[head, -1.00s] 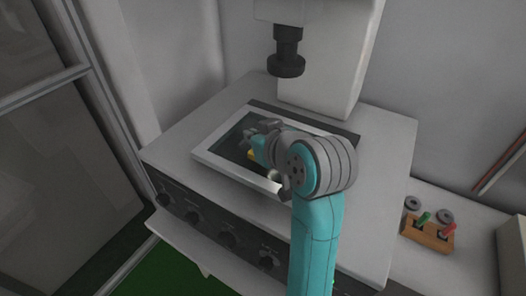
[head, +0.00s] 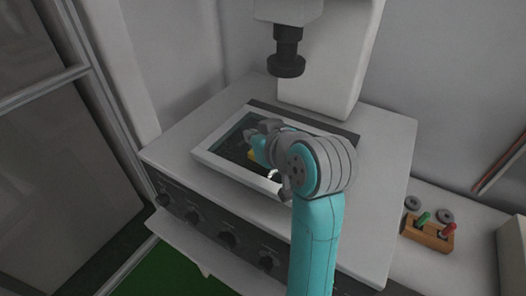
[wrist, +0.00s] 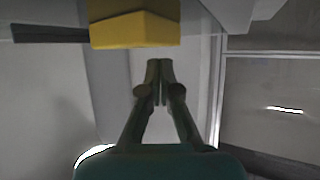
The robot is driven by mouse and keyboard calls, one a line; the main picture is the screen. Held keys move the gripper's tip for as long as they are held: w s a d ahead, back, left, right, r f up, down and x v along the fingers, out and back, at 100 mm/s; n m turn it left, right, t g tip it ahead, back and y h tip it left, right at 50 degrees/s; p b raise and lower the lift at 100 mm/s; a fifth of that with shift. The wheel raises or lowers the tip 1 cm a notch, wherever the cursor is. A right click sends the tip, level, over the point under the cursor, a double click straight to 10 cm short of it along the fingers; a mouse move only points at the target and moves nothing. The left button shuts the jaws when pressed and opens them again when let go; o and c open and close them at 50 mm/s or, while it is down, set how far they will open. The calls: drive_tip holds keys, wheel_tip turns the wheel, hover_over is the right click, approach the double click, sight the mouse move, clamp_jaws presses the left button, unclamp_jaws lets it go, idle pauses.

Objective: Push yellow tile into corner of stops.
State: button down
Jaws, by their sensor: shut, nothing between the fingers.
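The yellow tile (wrist: 136,29) shows at the top of the wrist view, just beyond and slightly left of my fingertips. In the head view my arm hides most of the gripper and tile. A dark bar (wrist: 48,33) left of the tile may be one of the stops.
The light stage frame (head: 215,161) surrounds the dark plate on the white machine (head: 387,170). A dark lens column (head: 286,62) hangs above the stage. A wooden block (head: 427,235) with coloured pegs stands at the right.

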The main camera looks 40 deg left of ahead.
drive_tip(key=shift+w+d, duration=0.3)
drive_tip(key=shift+d, duration=1.05)
drive_tip(key=shift+w+d, duration=0.35)
drive_tip(key=shift+d, duration=1.05)
drive_tip(key=shift+w+d, duration=0.3)
drive_tip(key=shift+d, duration=1.05)
drive_tip(key=shift+f, duration=1.45)
drive_tip(key=shift+r, duration=0.2)
drive_tip(key=shift+a, duration=0.15)
drive_tip(key=shift+s+a, duration=0.1)
drive_tip(key=shift+a, duration=0.35)
drive_tip(key=shift+r, duration=0.1)
drive_tip(key=shift+w+d+r, duration=0.1)
drive_tip(key=shift+d+r, duration=0.2)
drive_tip(key=shift+r, duration=0.35)
drive_tip(key=shift+w+d+r, duration=0.1)
drive_tip(key=shift+d+r, duration=0.25)
drive_tip(key=shift+r, duration=0.3)
drive_tip(key=shift+w+d+r, duration=0.1)
drive_tip(key=shift+d+r, duration=0.2)
drive_tip(key=shift+r, duration=0.35)
